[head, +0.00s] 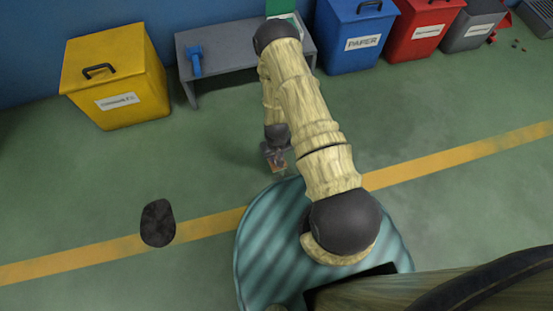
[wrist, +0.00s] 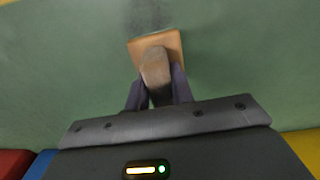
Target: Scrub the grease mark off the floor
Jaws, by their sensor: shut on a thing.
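My gripper (head: 275,158) is low over the green floor, in front of the grey bench. In the wrist view its fingers (wrist: 158,92) are shut on the handle of a brown scrubbing brush (wrist: 154,50). The brush points down at the floor; I cannot tell whether it touches. Just past the brush, a faint dark smear (wrist: 148,14) shows on the floor; it could be grease or shadow. In the head view, a sharp-edged black patch (head: 158,222) lies on the yellow line, well left of my gripper. I cannot tell if it is a stain or an object.
A yellow bin (head: 117,75) stands at the back left. The grey bench (head: 232,66) holds a blue tool (head: 195,60). Blue (head: 354,36), red (head: 421,30) and grey (head: 472,24) bins line the wall. The floor around my gripper is mostly clear.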

